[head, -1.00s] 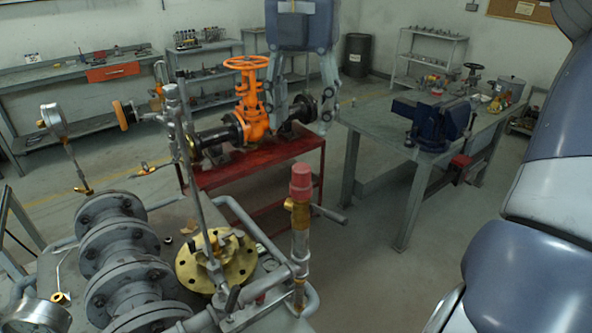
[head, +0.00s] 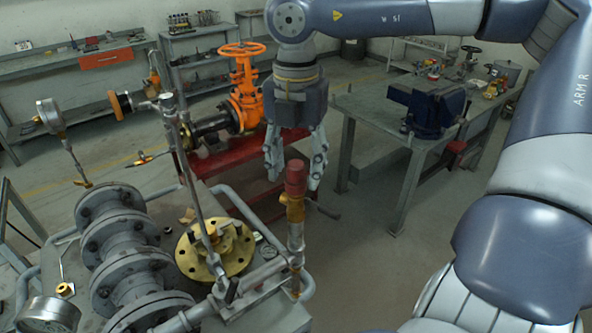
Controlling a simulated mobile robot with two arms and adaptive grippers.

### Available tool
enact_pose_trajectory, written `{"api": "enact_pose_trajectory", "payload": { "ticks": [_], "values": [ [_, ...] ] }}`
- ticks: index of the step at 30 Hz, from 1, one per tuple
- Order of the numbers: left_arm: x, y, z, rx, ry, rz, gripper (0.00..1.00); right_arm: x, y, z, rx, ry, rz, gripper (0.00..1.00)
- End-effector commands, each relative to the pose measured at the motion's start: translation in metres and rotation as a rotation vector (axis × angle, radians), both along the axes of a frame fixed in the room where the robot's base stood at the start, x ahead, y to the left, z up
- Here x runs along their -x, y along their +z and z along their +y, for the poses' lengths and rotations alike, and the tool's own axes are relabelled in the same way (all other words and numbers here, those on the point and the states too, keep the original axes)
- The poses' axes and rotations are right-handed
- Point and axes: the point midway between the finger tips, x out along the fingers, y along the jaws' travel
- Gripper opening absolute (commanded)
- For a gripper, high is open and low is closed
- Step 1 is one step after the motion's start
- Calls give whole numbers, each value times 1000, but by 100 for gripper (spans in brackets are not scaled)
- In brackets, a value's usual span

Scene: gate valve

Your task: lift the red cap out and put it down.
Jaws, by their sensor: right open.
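The red cap (head: 296,178) sits on top of an upright brass and grey pipe (head: 296,222) at the right edge of the near bench. My right gripper (head: 295,182) points down with its two fingers spread, one on each side of the cap in the picture. It is open and holds nothing. The cap shows in front of the gap between the fingers, so I cannot tell whether they are level with it in depth. My left gripper is not in view.
The near bench carries grey flanged pipes (head: 125,255), a brass flange (head: 214,250) and a pressure gauge (head: 50,316). An orange gate valve (head: 246,95) stands on a red bench behind. A workbench with a blue vise (head: 432,110) is at right.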

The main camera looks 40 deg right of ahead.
Motion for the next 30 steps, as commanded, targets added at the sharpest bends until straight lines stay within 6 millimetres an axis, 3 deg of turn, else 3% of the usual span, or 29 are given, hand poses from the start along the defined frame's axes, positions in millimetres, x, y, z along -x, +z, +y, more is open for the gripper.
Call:
{"api": "enact_pose_trajectory", "payload": {
  "ticks": [2,9,20,30],
  "values": [
    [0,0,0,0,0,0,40,0,0,0,0,0,0,50],
    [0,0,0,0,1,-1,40,0,0,0,0,0,0,0],
    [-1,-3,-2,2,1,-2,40,-1,5,-1,2,-1,-3,0],
    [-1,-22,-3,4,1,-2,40,-1,67,0,3,-2,-5,0]
  ]
}}
